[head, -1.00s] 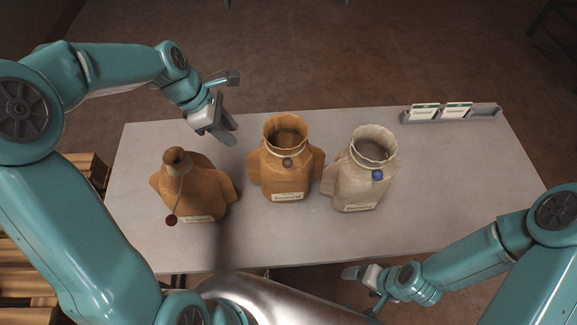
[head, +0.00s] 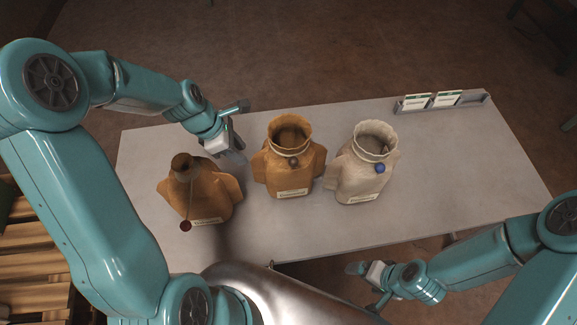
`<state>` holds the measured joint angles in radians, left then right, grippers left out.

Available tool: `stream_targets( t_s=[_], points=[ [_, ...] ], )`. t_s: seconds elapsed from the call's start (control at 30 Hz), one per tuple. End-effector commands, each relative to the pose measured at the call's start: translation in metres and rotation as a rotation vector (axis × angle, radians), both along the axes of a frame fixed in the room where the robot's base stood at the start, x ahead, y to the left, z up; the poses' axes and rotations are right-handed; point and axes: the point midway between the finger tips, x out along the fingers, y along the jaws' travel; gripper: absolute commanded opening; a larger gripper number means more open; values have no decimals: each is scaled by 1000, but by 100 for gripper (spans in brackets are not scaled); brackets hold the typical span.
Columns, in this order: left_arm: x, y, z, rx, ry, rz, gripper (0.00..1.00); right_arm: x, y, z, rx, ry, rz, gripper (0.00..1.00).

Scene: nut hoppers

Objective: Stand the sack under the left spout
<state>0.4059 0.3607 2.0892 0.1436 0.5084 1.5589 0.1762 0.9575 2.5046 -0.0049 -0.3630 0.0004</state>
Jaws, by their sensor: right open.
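Three sacks stand on the grey table (head: 300,228). The left brown sack (head: 205,195) has a narrow gathered neck and a dark red seal (head: 186,226) hanging on a string. The middle brown sack (head: 287,170) has a wide open mouth and a brown seal. The right cream sack (head: 357,178) is open with a blue seal (head: 380,168). My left gripper (head: 236,154) is behind and between the left and middle sacks; its fingers are too unclear to tell open from shut. My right gripper (head: 357,269) is open and empty, off the table's front edge. No spout is in view.
A grey card holder (head: 472,99) with two white cards (head: 446,98) stands at the table's back right corner. The table's right side is clear. Wooden slatted pallets (head: 30,240) are on the floor at the left.

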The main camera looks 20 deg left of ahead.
Motion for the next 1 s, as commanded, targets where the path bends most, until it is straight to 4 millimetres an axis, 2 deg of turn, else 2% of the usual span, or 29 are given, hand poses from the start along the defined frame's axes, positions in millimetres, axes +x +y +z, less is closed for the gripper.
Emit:
stream_targets(
  t_s=[0.1,0.27,0.5,0.6,0.83,0.93,1.0],
  points=[
    [3,-5,-15,0,0,-1,35,0,0,0,0,0,0,87],
    [6,-9,-25,0,0,-4,35,0,0,2,0,0,0,87],
    [12,-20,-60,-1,2,-4,35,0,0,6,0,0,0,87],
    [14,-23,-67,0,-1,-5,35,0,0,6,0,0,0,87],
    [14,-23,-68,1,-1,-4,35,0,0,6,0,0,0,87],
    [14,-23,-67,1,-1,-4,3,0,0,6,0,0,0,87],
    [14,-23,-67,1,-1,-4,0,0,0,6,0,0,0,87]
  ],
)
